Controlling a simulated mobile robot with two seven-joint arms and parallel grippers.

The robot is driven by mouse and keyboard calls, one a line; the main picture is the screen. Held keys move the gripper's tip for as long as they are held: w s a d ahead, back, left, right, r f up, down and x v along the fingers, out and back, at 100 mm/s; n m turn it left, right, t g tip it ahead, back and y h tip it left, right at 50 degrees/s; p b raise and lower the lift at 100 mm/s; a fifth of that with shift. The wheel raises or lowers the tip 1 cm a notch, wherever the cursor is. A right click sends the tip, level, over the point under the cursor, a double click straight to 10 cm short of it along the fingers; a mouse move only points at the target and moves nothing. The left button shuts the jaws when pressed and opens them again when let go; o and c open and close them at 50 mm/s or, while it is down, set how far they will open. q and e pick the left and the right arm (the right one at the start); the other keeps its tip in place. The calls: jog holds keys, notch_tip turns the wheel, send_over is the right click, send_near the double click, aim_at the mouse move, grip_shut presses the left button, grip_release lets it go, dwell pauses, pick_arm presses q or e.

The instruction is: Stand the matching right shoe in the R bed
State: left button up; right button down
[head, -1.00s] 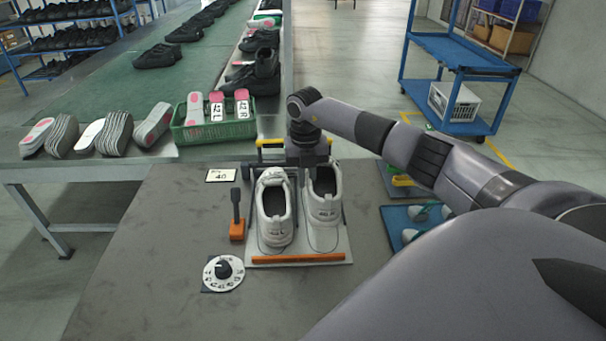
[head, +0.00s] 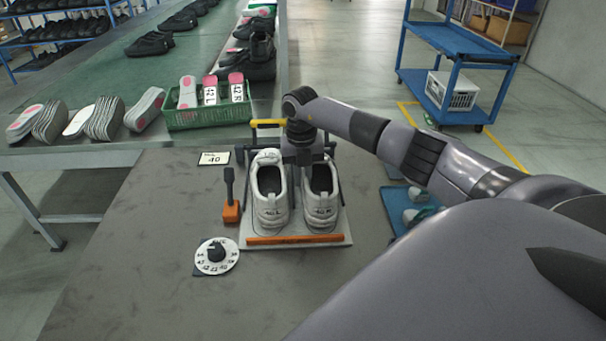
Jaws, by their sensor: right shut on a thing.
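A white left shoe (head: 268,200) stands in the left bed of the fixture plate (head: 340,235), its heel towards me. A matching white right shoe (head: 321,205) is beside it over the right bed, upright and parallel, heel towards me. Heel marks look like 40 L and 40 R. My right gripper (head: 304,160) reaches down at the inner far side of the right shoe and is shut on it. Its fingertips are partly hidden. Whether the sole touches the bed I cannot tell. My left gripper is out of view.
An orange bar (head: 294,239) edges the plate's front. Left of it are an orange-based lever (head: 231,212), a numbered dial (head: 216,256) and a size 40 card (head: 214,158). A blue tray (head: 397,212) lies to the right. The front left table is clear.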

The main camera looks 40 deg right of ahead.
jog(key=c, duration=1.1)
grip_release()
jog(key=shift+o, duration=0.2)
jog(key=shift+r, duration=0.1)
notch_tip(320, 180, up, 5)
jog(key=p, duration=0.4)
jog(key=shift+r+p, duration=0.15)
jog(key=shift+p, duration=0.2)
jog(key=shift+r+p, duration=0.55)
jog(key=shift+r, duration=1.75)
